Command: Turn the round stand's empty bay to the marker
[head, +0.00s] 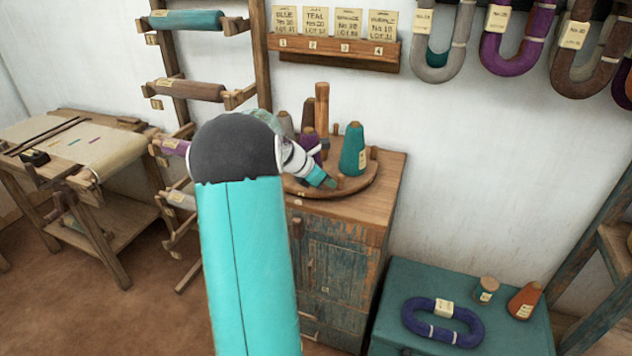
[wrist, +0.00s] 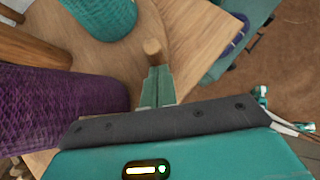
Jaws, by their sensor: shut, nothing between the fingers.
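The round wooden stand (head: 357,190) sits on top of the cabinet. A teal cone (head: 353,150), a purple cone (head: 309,143) and a grey cone (head: 284,123) stand on it around a tall wooden post (head: 322,112). My gripper (head: 331,184) is shut and empty, low over the stand's near edge. In the wrist view its fingertips (wrist: 157,78) are close to a short bare wooden peg (wrist: 153,48); I cannot tell whether they touch. There the purple cone (wrist: 65,106) is to the left and the teal cone (wrist: 102,14) is beyond. My arm hides the stand's left side. I cannot make out the marker clearly.
The cabinet (head: 340,255) has a worn blue door. To the right, a green chest (head: 400,300) bears a blue yarn hank (head: 442,320), a small spool (head: 487,289) and an orange cone (head: 524,300). Yarn racks and a label shelf (head: 334,50) line the wall behind.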

